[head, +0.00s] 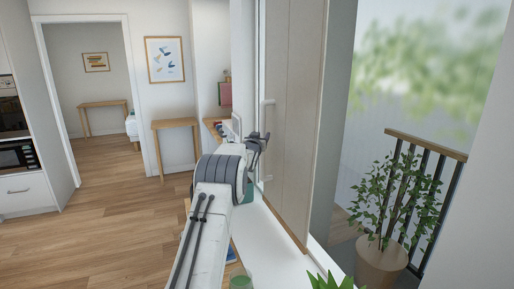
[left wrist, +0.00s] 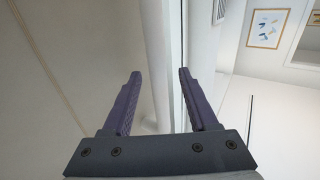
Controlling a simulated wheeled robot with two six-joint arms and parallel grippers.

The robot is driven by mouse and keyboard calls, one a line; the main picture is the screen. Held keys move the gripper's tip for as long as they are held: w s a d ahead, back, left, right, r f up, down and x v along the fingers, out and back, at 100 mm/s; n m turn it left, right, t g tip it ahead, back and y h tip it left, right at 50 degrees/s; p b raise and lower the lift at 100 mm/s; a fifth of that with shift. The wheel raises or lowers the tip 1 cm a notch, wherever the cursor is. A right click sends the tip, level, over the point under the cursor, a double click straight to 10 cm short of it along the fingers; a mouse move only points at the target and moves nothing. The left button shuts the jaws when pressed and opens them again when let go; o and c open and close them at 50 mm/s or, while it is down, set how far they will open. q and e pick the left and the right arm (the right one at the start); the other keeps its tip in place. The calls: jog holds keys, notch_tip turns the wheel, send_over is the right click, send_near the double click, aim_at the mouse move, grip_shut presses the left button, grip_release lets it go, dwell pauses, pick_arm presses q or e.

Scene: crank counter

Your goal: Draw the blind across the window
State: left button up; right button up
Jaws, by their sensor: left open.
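The blind is a beige upright panel (head: 292,110) at the left part of the window opening (head: 410,75), and the opening to its right is uncovered. A slim white upright handle (head: 268,112) stands on the panel's left side. My left gripper (head: 257,137) is open and empty at about the handle's height, close to it. In the left wrist view a pale upright bar (left wrist: 156,55), seemingly the handle, shows between the open fingers (left wrist: 162,90); whether it touches them I cannot tell. The panel (left wrist: 75,60) fills the left of that view. My right gripper is not in view.
Outside stand a potted plant (head: 380,265) and a railing (head: 425,147). Wooden floor (head: 100,210) lies open at left.

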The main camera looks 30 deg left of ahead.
pick_arm(q)
jog(key=b+v, duration=0.3)
jog(key=v, duration=0.3)
jog(key=shift+s, duration=0.4)
jog(key=shift+d, duration=0.1)
